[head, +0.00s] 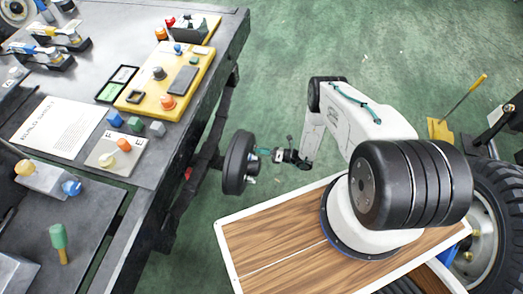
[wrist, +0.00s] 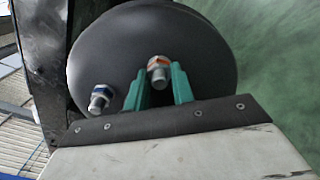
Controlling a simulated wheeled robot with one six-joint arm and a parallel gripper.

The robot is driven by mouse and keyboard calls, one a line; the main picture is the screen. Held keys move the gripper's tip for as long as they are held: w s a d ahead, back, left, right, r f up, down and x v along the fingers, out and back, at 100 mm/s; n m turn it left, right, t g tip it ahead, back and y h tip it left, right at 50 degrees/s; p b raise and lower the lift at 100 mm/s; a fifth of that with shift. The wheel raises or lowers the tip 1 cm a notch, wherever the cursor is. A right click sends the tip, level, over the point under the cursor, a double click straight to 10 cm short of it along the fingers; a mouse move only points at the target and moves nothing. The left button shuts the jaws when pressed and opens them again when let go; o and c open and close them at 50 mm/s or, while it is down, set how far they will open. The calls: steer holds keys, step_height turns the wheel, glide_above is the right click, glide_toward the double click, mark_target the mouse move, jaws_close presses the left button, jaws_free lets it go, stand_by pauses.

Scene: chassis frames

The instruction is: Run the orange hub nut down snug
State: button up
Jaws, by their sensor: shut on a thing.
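A dark round hub disc (wrist: 110,40) fills the upper middle of the wrist view. The orange hub nut (wrist: 152,61) sits around a metal stud near the disc's centre. A second stud, with a blue nut (wrist: 97,90), stands to its lower left. My gripper (wrist: 159,78) has its two green fingers on either side of the orange nut and is shut on it. The fingers partly hide the nut's sides, and I cannot see whether it touches the disc face. In the head view the hub (head: 238,163) is beside the bench, with my gripper (head: 264,153) reaching it from the right.
The workbench (head: 215,75) runs along the left, its edge close to the hub. Green floor beyond the hub is clear.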

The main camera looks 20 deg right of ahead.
stand_by(0.3)
steer(key=o, duration=1)
steer(key=v, duration=0.7)
steer(key=shift+s+d, duration=0.25)
steer(key=shift+d, duration=0.05)
